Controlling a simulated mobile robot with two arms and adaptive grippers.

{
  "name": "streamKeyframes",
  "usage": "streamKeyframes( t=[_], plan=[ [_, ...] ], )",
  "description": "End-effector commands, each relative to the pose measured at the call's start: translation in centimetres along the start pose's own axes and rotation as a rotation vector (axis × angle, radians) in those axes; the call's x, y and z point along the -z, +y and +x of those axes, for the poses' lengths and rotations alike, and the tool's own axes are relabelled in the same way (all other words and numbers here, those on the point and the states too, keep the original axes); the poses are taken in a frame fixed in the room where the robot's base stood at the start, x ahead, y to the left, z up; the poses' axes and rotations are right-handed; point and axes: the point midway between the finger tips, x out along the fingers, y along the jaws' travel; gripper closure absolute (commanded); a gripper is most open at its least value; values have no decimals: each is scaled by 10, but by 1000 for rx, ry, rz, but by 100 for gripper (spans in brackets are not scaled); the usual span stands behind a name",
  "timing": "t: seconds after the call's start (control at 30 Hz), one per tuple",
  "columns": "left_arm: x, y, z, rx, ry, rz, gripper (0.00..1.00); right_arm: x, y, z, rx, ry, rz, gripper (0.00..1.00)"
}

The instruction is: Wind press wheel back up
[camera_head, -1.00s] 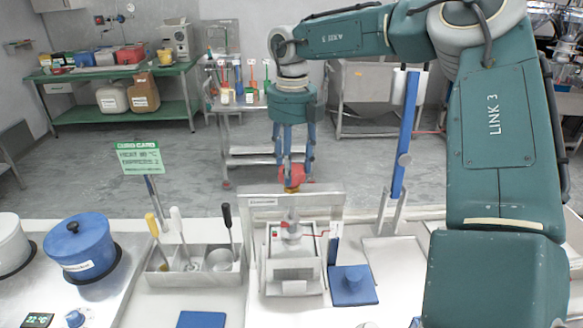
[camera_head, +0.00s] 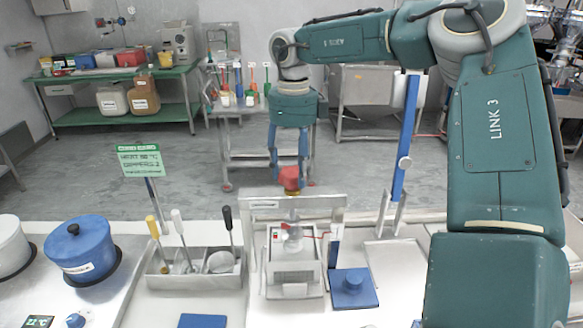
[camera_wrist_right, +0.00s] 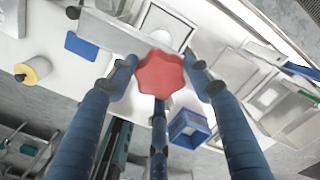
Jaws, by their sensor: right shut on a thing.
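The red press wheel (camera_head: 290,177) sits on top of the press frame (camera_head: 270,204), at the middle of the head view. It has a lobed rim, and it shows from above in the right wrist view (camera_wrist_right: 160,74). My right gripper (camera_head: 289,180) comes down onto the wheel from above, its blue fingers on either side of it and shut on it. Below the frame stands a light grey press body (camera_head: 295,262) with a pale round part (camera_head: 292,238) on top. My left gripper is not in view.
A blue lidded pot (camera_head: 82,250) stands at left, near a tool holder (camera_head: 165,282) with several upright handles. A blue square block (camera_head: 353,288) lies right of the press. A tall blue post (camera_head: 401,150) rises behind it. A green sign (camera_head: 141,160) stands at left.

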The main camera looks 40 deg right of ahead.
Motion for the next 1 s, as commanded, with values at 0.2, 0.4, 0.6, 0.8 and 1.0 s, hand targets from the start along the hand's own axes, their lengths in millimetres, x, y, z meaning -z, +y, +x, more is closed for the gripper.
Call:
streamKeyframes(
  t=[0.2,0.4,0.6,0.8,1.0],
  plan=[
    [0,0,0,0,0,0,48,6,1,6,-7,22,-32,77],
    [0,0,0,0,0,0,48,6,1,6,-7,23,-34,77],
    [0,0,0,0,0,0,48,6,1,6,-6,23,-33,47],
    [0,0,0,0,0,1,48,4,0,4,-4,16,-33,31],
    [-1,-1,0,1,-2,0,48,3,0,0,-1,10,-32,31]
  ],
)
